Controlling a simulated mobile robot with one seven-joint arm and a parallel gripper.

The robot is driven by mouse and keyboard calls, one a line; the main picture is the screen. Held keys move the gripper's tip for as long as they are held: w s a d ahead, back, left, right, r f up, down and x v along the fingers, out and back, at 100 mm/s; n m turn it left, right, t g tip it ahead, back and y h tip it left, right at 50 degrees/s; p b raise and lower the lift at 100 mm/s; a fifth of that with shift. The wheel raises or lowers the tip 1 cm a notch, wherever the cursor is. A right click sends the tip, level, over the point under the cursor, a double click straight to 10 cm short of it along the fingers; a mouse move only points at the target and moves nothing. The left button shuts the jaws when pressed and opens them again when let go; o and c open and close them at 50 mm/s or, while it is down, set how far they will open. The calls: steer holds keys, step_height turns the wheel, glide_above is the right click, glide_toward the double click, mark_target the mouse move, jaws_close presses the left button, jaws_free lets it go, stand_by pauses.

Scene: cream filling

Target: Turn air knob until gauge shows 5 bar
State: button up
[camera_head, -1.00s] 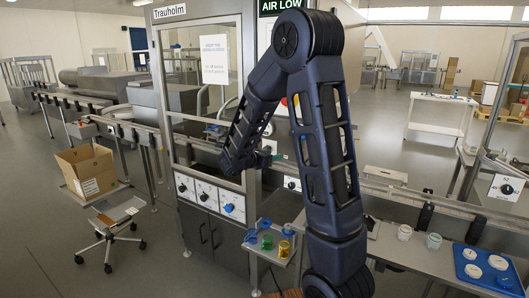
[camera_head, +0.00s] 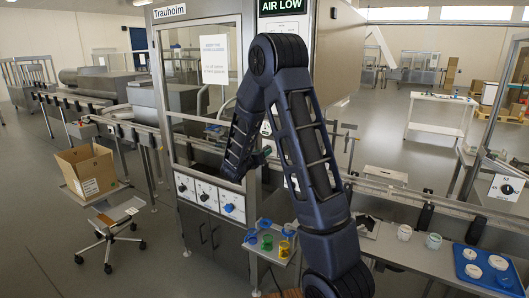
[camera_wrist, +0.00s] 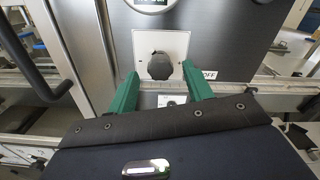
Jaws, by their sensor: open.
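My gripper (camera_wrist: 159,72) shows in the wrist view with two green fingers, open and empty. Its fingertips point at a dark round knob (camera_wrist: 160,66) on a white plate on the steel machine front. The knob appears between the fingertips; I cannot tell whether they reach it or touch it. No label shows that this is the air knob. Part of a white plate with a small dial (camera_wrist: 172,100) shows below it, too small to read. In the head view my gripper (camera_head: 262,158) is small beside the machine, and a display (camera_head: 283,6) reads AIR LOW. No gauge reading is legible.
An OFF label (camera_wrist: 209,75) is right of the knob, and a dark door handle (camera_wrist: 38,70) is at left. In the head view, a blue knob (camera_head: 229,208) is on the lower panel. A small shelf with coloured cups (camera_head: 267,242) stands below.

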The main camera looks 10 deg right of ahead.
steer(key=shift+x, duration=1.5)
steer(key=c, duration=1)
steer(key=m, duration=0.8)
steer(key=shift+m, duration=0.3)
